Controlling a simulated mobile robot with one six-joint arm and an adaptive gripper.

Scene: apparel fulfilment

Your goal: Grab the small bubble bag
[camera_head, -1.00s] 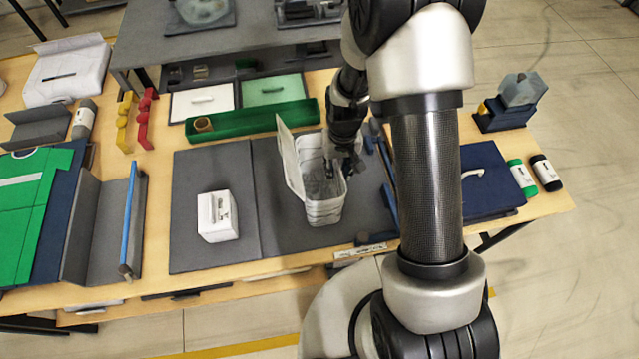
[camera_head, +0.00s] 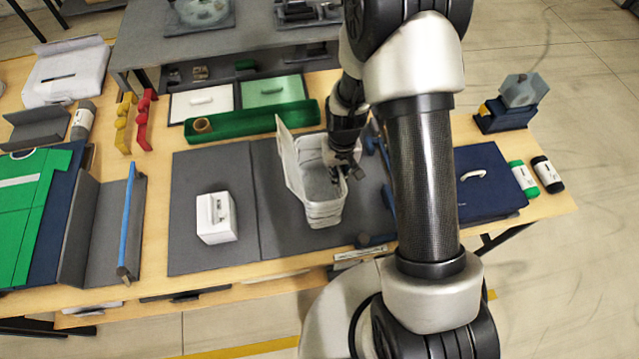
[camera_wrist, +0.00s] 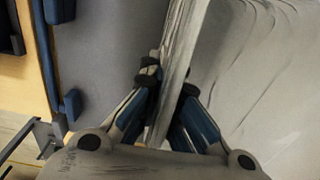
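The small bubble bag (camera_head: 323,212) looks like a pale, open-topped pouch with a raised flap on its left side. It stands on the dark grey mat in the head view. My gripper (camera_head: 346,172) is at its right rim. In the wrist view, my gripper (camera_wrist: 169,84) has one finger on each side of the bag's thin wall (camera_wrist: 182,45), and the fingers appear closed on it. The bag's pale inside (camera_wrist: 265,75) fills the right of that view. My gripper partly hides the bag's back right corner.
A white box (camera_head: 216,222) sits on the mat to the left. A green tray (camera_head: 255,121) lies behind the bag. A navy box (camera_head: 488,190) with a white handle is at the right. Dark blue bars (camera_head: 377,239) lie close to the bag's right. The mat's front left is clear.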

